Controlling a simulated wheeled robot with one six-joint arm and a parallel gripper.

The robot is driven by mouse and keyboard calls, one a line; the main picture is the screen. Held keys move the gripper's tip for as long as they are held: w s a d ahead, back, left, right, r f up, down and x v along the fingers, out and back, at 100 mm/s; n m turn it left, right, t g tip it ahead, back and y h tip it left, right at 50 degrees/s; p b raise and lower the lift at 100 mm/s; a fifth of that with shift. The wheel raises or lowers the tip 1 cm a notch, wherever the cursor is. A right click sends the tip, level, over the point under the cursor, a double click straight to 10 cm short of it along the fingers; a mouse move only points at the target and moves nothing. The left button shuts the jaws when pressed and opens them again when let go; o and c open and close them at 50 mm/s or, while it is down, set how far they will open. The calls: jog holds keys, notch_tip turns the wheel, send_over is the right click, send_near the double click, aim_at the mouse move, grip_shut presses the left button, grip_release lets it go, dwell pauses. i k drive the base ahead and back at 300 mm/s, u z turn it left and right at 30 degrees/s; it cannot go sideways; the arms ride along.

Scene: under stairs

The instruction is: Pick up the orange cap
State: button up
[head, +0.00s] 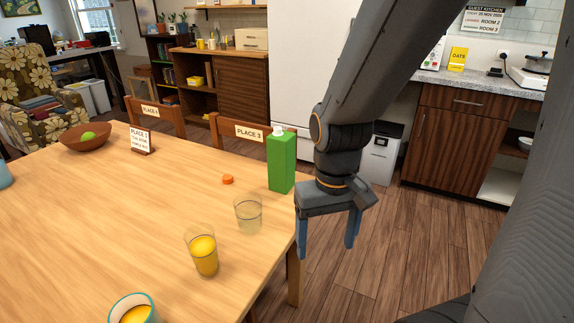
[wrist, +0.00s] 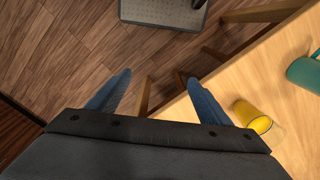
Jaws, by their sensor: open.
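The small orange cap (head: 228,179) lies on the wooden table (head: 110,220), left of the green carton (head: 281,162) in the head view. It does not show in the wrist view. My gripper (head: 327,250) is open and empty, pointing down just off the table's right edge, to the right of the cap and apart from it. In the wrist view its two blue fingers are spread, with the floor and a table leg below and between them.
A nearly clear glass (head: 248,214) and a glass of orange juice (head: 204,256) stand near the cap. A teal cup of juice (head: 134,310) is at the front. A brown bowl (head: 86,137) and a place card (head: 141,140) stand farther left. The middle of the table is clear.

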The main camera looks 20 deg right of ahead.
aim_at(227, 178)
jog(key=u, duration=0.25)
jog(key=k, duration=0.35)
jog(key=z, duration=1.1)
jog(key=i, duration=1.1)
jog(key=u, duration=0.65)
